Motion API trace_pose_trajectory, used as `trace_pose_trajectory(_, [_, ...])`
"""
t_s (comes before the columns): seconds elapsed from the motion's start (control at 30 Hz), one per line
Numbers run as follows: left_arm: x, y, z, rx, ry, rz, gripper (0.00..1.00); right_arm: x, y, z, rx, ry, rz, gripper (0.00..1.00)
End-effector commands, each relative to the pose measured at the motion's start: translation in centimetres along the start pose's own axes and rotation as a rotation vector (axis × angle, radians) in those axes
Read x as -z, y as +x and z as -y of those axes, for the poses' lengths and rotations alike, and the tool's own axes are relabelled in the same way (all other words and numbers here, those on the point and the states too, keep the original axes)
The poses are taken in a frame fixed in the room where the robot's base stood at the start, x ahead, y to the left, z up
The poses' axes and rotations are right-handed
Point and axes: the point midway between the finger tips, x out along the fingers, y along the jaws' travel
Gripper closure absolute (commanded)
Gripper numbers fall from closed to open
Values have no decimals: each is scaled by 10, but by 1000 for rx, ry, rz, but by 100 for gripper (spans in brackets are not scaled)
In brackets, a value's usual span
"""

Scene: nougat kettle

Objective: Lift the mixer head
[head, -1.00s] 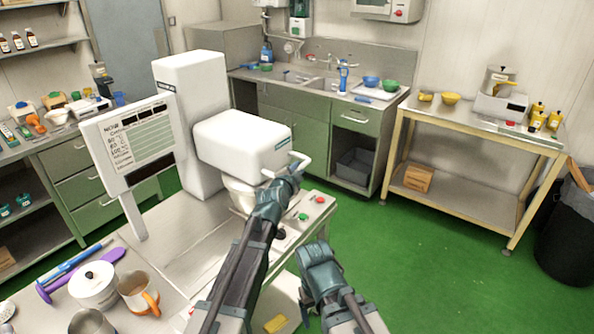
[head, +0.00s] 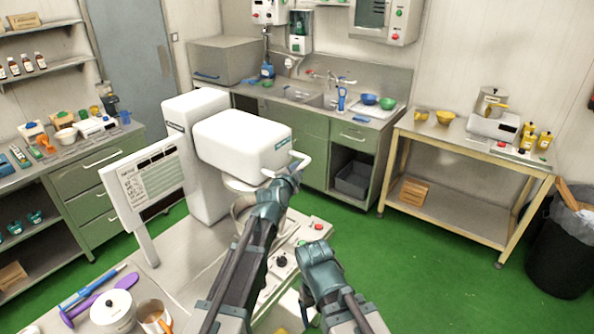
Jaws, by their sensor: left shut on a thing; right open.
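The mixer head (head: 243,141) is a white rounded block in front of the white mixer column (head: 207,185). A pale bar handle (head: 301,161) sticks out at its front right. My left gripper (head: 293,178) is shut on this handle; its fingertips are partly hidden. The mixer bowl (head: 240,205) shows below the head, mostly hidden behind my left arm. My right gripper (head: 318,249) is open and empty, lower and to the right, near the mixer's button panel (head: 305,238).
A tilted display panel (head: 150,185) stands left of the mixer. A white lidded pot (head: 112,308), a mug (head: 153,315) and a purple utensil (head: 92,303) lie at the front left. Green floor (head: 410,270) is clear to the right.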

Motion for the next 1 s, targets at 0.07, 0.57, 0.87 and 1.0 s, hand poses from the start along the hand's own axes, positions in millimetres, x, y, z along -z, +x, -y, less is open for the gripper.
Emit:
trace_pose_trajectory(0.07, [6,-2,11,2,-2,0,100,-1,-12,-1,0,-1,1,19])
trace_pose_trajectory(0.57, [6,-3,10,-2,-3,0,63,-1,-12,-1,0,-2,1,19])
trace_pose_trajectory(0.87, [6,-3,10,-2,-2,0,48,-1,-12,-1,0,-2,1,19])
trace_pose_trajectory(1.0, [6,-8,10,-2,-2,0,48,-1,-14,-1,0,-2,1,19])
